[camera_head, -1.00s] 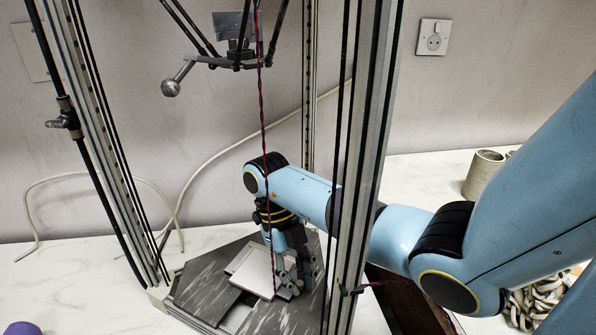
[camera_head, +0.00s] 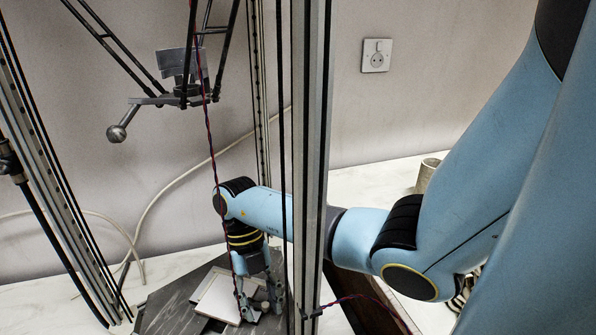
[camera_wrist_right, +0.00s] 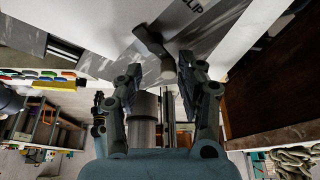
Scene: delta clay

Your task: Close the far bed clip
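The printer bed (camera_head: 170,308) is a dark grey, streaked plate low in the head view, with a pale square plate (camera_head: 216,297) on it. My right gripper (camera_head: 258,306) points down at the bed, at the right edge of the pale plate. In the right wrist view my right gripper (camera_wrist_right: 158,72) has its two fingers apart. A dark grey clip lever (camera_wrist_right: 150,40) lies just beyond and between the fingertips, near printed letters reading "CLIP". I cannot tell whether a finger touches it. In the head view the clip is mostly hidden by the fingers. My left gripper is not in view.
A metal printer post (camera_head: 308,150) stands in front of my right forearm. A red-blue twisted wire (camera_head: 210,140) hangs close to the gripper. The print head (camera_head: 185,95) hangs well above the bed. A grey cup (camera_head: 427,175) stands at the back right.

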